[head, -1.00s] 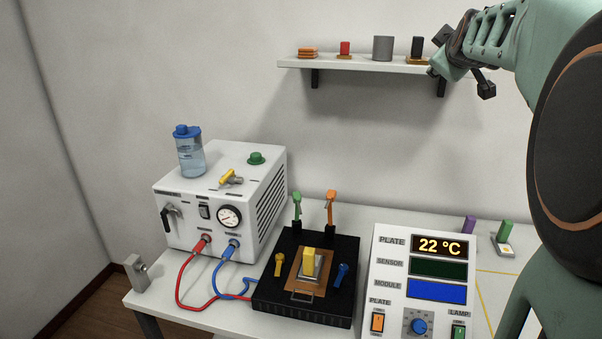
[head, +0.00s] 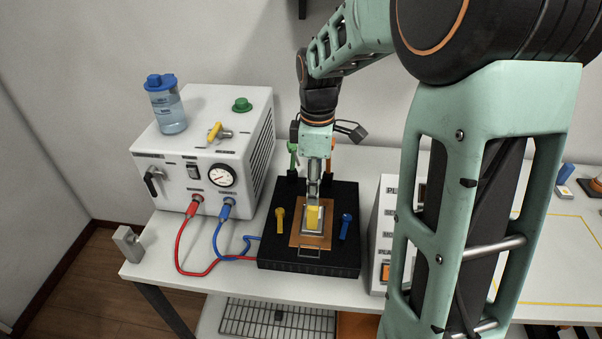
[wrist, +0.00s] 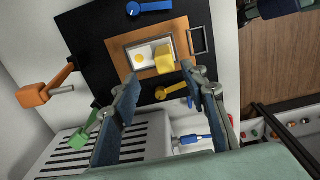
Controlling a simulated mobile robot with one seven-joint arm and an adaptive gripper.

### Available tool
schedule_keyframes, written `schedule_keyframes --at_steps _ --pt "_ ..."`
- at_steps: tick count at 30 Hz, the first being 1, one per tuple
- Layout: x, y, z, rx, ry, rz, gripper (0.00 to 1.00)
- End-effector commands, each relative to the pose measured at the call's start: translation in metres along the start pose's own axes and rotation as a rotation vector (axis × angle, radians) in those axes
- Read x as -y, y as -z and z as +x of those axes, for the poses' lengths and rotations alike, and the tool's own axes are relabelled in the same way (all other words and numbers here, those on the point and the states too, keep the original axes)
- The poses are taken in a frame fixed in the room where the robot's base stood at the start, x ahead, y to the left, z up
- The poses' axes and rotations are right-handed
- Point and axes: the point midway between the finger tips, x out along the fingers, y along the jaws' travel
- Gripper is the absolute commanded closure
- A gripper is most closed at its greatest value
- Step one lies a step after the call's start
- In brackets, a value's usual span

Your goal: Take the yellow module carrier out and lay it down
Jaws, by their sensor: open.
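The yellow module carrier (head: 313,216) sits in the middle of a copper-coloured plate (head: 297,240) on a black station (head: 270,254). In the wrist view its raised yellow block (wrist: 165,60) stands at one end of a silver-edged tray (wrist: 131,57) with a round yellow spot. My gripper (head: 313,196) points down just behind and above the carrier. In the wrist view my gripper (wrist: 160,76) is open, its two fingers apart and empty, with the yellow block showing beyond the tips. Whether a finger touches the carrier I cannot tell.
A yellow lever (head: 279,218) and a blue lever (head: 345,224) flank the plate. Green (wrist: 85,125) and orange (wrist: 42,92) clamps stand behind. The white pump unit (head: 200,165) is left, its hoses (head: 188,262) running to the station. Bare table (head: 550,260) lies right, marked by yellow lines.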

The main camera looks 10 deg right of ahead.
Motion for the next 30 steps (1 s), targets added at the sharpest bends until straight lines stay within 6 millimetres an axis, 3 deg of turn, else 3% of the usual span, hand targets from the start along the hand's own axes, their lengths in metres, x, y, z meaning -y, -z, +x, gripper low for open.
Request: schedule_keyframes --at_steps 7,19,24,30 --pt "0.008 0.001 0.022 0.006 0.023 -0.004 0.59" --pt "0.009 0.001 0.091 0.005 0.022 -0.004 0.59" --pt "0.008 0.001 0.106 0.005 0.019 -0.005 0.59" --pt "0.008 0.001 0.11 0.004 0.017 -0.004 0.59"
